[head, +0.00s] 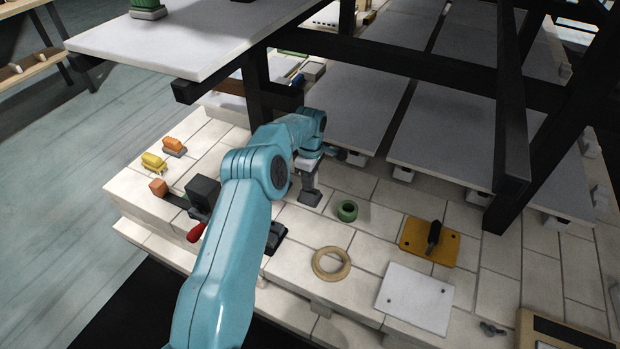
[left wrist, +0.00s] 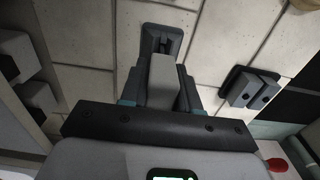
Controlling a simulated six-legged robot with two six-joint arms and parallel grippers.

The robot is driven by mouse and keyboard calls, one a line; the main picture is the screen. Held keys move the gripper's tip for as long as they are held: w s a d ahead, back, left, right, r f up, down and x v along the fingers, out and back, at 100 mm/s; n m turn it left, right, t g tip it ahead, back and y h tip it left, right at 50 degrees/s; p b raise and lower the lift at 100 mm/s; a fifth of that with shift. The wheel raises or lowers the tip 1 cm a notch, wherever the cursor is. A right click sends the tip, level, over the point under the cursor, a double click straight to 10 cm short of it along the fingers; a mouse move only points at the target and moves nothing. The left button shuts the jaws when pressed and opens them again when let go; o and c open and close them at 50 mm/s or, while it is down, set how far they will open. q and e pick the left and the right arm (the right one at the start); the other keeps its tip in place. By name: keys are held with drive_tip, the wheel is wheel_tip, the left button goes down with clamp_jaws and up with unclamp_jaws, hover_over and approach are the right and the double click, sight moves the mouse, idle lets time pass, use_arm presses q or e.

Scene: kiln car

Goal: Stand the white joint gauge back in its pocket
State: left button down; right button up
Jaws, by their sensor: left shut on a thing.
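The white joint gauge (left wrist: 161,82) is a pale block between the two fingers of my left gripper (left wrist: 160,92) in the left wrist view. The gripper is shut on it. Just beyond the gauge's end is a dark grey pocket (left wrist: 163,36), partly hidden by the gauge. I cannot tell whether the gauge's end is inside the pocket or just above it. In the head view my left gripper (head: 308,178) points down over the brick deck, with the dark grey pocket (head: 310,199) right under it. My right gripper is not in view.
A black two-slot block (left wrist: 250,88) lies beside the pocket. Black posts (head: 510,120) and grey slabs stand behind.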

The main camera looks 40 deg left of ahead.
use_arm(q)
drive_tip(key=shift+f+b, duration=0.75)
drive_tip(key=shift+f, duration=0.35)
drive_tip(key=c, duration=0.7)
unclamp_jaws()
drive_tip(key=shift+c, duration=0.2)
drive_tip(key=shift+r, duration=0.25)
drive_tip(key=shift+r+p, duration=2.45)
drive_tip(key=shift+r, duration=1.35)
wheel_tip(320, 180, up, 16)
drive_tip(key=p, duration=0.3)
drive_tip(key=shift+r, duration=0.15)
